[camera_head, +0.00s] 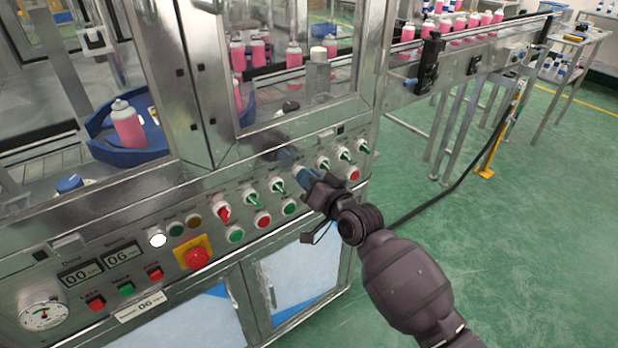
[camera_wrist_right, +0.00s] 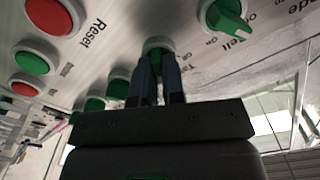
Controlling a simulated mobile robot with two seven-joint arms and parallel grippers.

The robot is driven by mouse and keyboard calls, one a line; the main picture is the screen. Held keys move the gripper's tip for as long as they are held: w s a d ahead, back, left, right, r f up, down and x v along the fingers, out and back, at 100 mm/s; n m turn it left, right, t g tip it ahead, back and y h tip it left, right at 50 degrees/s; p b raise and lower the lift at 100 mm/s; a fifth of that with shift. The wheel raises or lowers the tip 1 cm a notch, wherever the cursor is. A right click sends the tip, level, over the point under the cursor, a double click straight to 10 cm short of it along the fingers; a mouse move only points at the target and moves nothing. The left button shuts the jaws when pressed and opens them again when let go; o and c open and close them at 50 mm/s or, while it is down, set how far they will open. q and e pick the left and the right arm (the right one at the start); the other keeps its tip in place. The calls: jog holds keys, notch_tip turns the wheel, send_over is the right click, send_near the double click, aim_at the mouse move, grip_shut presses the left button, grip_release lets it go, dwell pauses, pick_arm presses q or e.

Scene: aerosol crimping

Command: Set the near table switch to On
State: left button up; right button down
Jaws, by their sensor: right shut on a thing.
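My right gripper (camera_head: 302,174) is at the machine's front control panel, with its arm coming in from the lower right. In the right wrist view its two fingers (camera_wrist_right: 161,62) are shut on a green switch knob (camera_wrist_right: 158,44) with a pale collar. The fingers cover most of this knob, so its setting cannot be told. In the head view the gripper hides it. The label beside it is only partly visible and hard to read. My left gripper is out of view.
Glass doors are above. Green floor (camera_head: 500,240) is open at right.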

jog(key=c, duration=1.2)
grip_release()
jog(key=p+v, duration=0.1)
jog(key=v, duration=0.9)
jog(key=shift+s+d+p, duration=0.2)
jog(key=shift+s+p, duration=0.1)
jog(key=shift+p, duration=0.1)
